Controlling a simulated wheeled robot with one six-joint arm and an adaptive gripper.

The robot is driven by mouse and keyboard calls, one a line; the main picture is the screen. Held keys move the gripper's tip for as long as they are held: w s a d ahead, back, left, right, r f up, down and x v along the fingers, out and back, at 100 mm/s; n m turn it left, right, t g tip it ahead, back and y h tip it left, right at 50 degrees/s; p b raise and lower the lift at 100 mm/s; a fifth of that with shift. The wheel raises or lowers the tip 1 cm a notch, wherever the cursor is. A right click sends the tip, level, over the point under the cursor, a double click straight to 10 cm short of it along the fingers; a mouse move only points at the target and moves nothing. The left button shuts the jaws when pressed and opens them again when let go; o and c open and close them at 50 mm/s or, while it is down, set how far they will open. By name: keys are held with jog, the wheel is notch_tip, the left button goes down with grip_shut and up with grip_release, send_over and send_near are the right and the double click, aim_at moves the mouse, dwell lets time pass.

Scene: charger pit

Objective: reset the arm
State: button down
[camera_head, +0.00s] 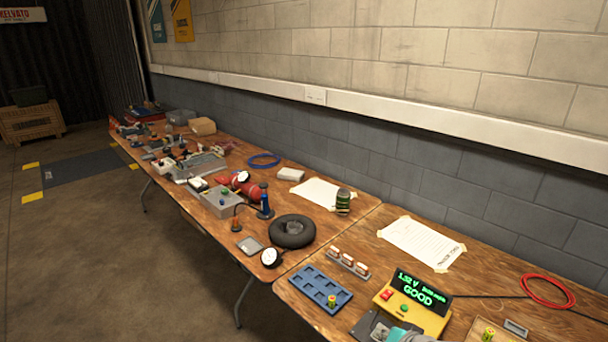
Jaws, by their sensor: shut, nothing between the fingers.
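No part of my gripper can be made out in the head view, so its place relative to the table is not shown. A teal and grey shape (408,336) is cut off by the bottom edge in front of the yellow tester; I cannot tell what it is. The yellow tester (428,314) stands on the near table, with a red switch, a green button and a lit green display reading "GOOD". A blue tray with pockets (313,289) lies to its left, holding one small yellow-green cell (332,301).
The wooden tables (299,262) run along the block wall. A black tyre (292,231), a dark green can (342,201), a red cable coil (547,291) and a row of small white-and-orange items (347,263) stand on them. The far end is crowded. The floor at left is open.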

jog(key=s+f+t+h, duration=0.1)
jog(key=s+f, duration=0.2)
jog(key=s, duration=0.5)
jog(key=s+f+n+t+h, duration=0.1)
jog(key=s+f, duration=0.3)
jog(key=s, duration=0.3)
jog(key=s+f+t, duration=0.1)
jog(key=s+f, duration=0.2)
jog(key=s, duration=0.5)
jog(key=s+r+n+t, duration=0.1)
jog(key=s+r, duration=0.3)
jog(key=s, duration=0.3)
jog(key=s+r+n+t, duration=0.1)
jog(key=s+r, duration=0.3)
jog(key=s, duration=0.3)
jog(key=s+r+n+t+h, duration=0.1)
jog(key=s+r, duration=0.3)
jog(key=s, duration=0.4)
jog(key=shift+n, duration=0.5)
dwell(1.3)
